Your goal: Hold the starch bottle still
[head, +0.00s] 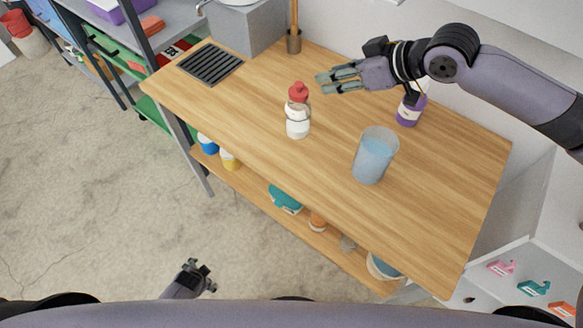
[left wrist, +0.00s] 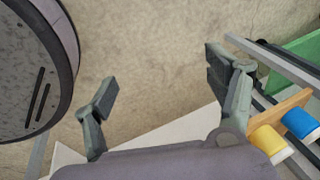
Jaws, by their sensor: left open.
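A white bottle with a red cap (head: 298,122) stands upright on the wooden table (head: 250,110). A purple bottle with a pale label (head: 408,113) stands farther back, partly behind my right arm. I cannot read which one is the starch bottle. My right gripper (head: 318,83) is over the table, behind and to the right of the white bottle, its fingers apart and empty. My left gripper (head: 204,275) is low in front of the table, away from both bottles. In the left wrist view its fingers (left wrist: 160,78) are spread with nothing between them.
A translucent cup with blue contents (head: 375,158) stands right of the white bottle. The lower shelf (head: 258,196) holds several containers, including blue and yellow ones.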

